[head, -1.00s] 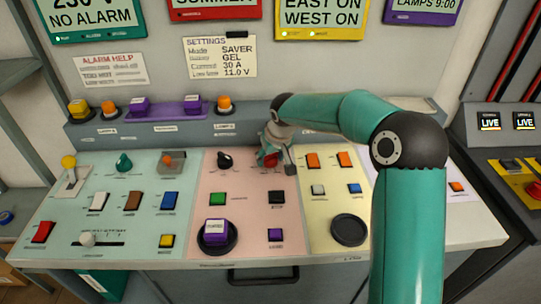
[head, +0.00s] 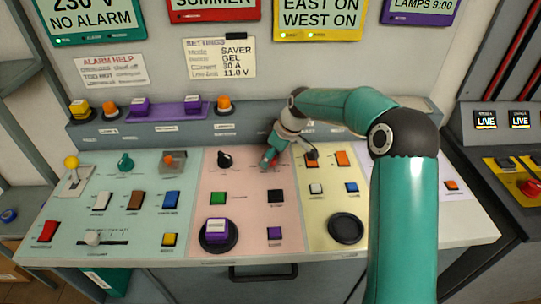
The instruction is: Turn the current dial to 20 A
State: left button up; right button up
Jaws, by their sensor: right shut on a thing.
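A red dial (head: 268,157) sits at the upper right of the pink panel and is mostly covered by my right gripper. My right gripper (head: 271,160) comes down on it from above and is shut on it. The dial's scale and pointer are too hidden and small to read. A black dial (head: 225,160) stands to its left, apart from the gripper. The settings note (head: 219,59) on the wall reads Current 30 A. My left gripper is out of view.
Orange switches (head: 343,159) are to the right. A ledge with lamps (head: 223,104) runs behind.

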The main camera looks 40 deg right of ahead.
jog(key=shift+r, duration=0.1)
dwell(0.3)
jog(key=o, duration=1)
jog(key=v, duration=1.1)
jog(key=shift+d+r, duration=0.15)
jog(key=shift+r, duration=0.25)
